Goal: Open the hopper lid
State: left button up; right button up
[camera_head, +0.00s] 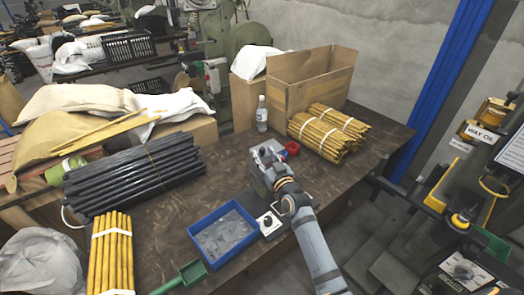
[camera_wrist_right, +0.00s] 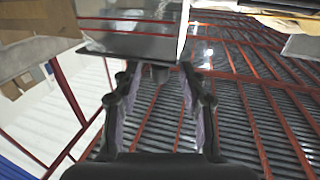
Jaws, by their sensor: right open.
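My right arm comes in from the lower right of the head view. Its gripper (camera_head: 268,157) is beside a small grey machine (camera_head: 262,186) on the workbench; the arm partly covers this machine. In the right wrist view my right gripper (camera_wrist_right: 160,88) is open, its two dark fingers apart. A dark flat panel (camera_wrist_right: 130,45), which may be the hopper lid, lies just beyond the fingertips. My left gripper is not in view.
On the brown workbench (camera_head: 335,190) stand a blue bin (camera_head: 225,234) of grey pieces, a white control box (camera_head: 270,224), a red container (camera_head: 292,148), a bottle (camera_head: 262,114) and bundles of yellow rods (camera_head: 328,132). Dark rods (camera_head: 135,174) lie left.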

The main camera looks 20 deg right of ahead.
aim_at(267, 146)
jog(key=shift+w+a, duration=0.15)
jog(key=shift+w, duration=1.2)
jog(key=shift+c, duration=0.3)
grip_shut()
